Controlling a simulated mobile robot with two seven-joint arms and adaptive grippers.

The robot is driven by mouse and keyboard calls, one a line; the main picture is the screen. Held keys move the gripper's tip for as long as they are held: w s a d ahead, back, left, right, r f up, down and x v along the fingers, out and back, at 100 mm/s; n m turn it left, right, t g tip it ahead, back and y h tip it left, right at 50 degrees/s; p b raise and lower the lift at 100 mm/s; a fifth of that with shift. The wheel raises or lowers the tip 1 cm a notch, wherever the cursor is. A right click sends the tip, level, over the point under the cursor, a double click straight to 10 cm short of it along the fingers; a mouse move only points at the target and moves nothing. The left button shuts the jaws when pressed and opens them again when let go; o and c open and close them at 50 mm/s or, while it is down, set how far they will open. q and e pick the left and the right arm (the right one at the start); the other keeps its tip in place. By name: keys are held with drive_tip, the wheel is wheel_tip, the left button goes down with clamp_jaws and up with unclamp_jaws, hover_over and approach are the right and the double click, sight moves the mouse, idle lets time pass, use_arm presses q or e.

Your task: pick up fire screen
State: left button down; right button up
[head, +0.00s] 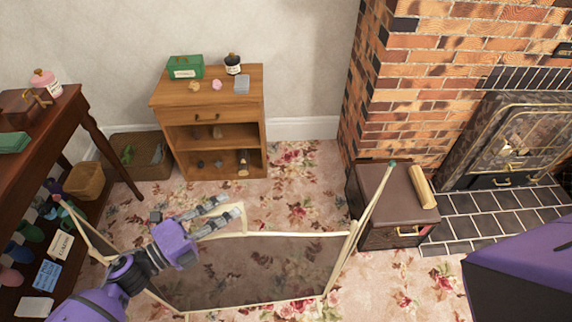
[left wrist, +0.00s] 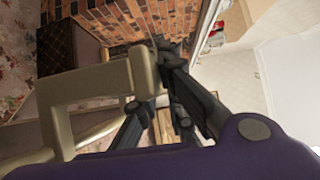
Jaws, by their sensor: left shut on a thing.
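The fire screen (head: 272,268) has a cream frame, a see-through dark mesh panel and side posts with coloured knobs. It spans the lower middle of the head view, above the floral carpet; I cannot tell whether its base touches the floor. My left gripper (head: 236,211) is at the raised handle on its top rail and is shut on it. In the left wrist view, the cream handle (left wrist: 88,84) of the screen runs to the dark fingers of my left gripper (left wrist: 165,55). The fingers hide part of the handle. My right gripper is not in view.
A brown chest (head: 384,190) with a rolled item on top stands close to the screen's right post. The brick fireplace (head: 505,135) is at right. A wooden shelf (head: 212,88) stands at the back, a dark table (head: 60,118) at left. Carpet between shelf and screen is clear.

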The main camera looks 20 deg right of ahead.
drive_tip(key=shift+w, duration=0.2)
use_arm(q)
drive_tip(key=shift+w+r, duration=0.1)
drive_tip(key=shift+r, duration=0.1)
drive_tip(key=shift+r, duration=0.15)
wheel_tip(320, 180, up, 2)
drive_tip(key=s+r+p, duration=0.1)
drive_tip(key=s+r, duration=0.9)
drive_tip(key=s, duration=0.4)
drive_tip(key=shift+a+r, duration=0.4)
drive_tip(key=shift+a, duration=0.05)
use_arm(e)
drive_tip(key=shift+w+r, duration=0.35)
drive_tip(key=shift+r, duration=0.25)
